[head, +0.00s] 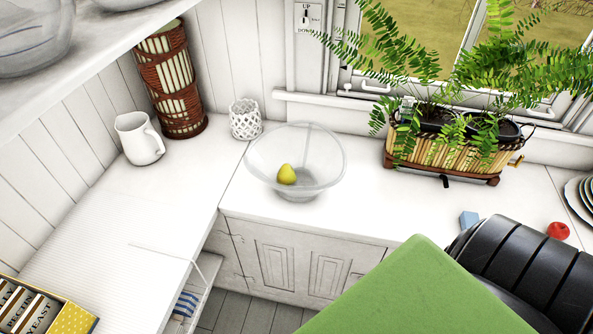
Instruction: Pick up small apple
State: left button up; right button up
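A small red apple (558,231) lies on the white counter at the right, just beyond a black ribbed shape in the foreground. The apple's lower edge is close to that shape in the picture. Neither my left nor my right gripper can be made out in the head view.
A large green flat-faced shape (420,295) and the black ribbed shape (530,270) block the lower right; I cannot tell what they are. A small blue block (468,221), plates (580,198), a planter (450,155) and a glass bowl (325,168) holding a yellow pear (286,174) stand on the counter.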

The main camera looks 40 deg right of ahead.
aim_at(560, 231)
jog(key=z, duration=3.05)
jog(key=u, duration=1.9)
jog(key=z, duration=1.9)
jog(key=i+z, duration=0.1)
jog(key=i+l, duration=0.05)
jog(key=i, duration=0.05)
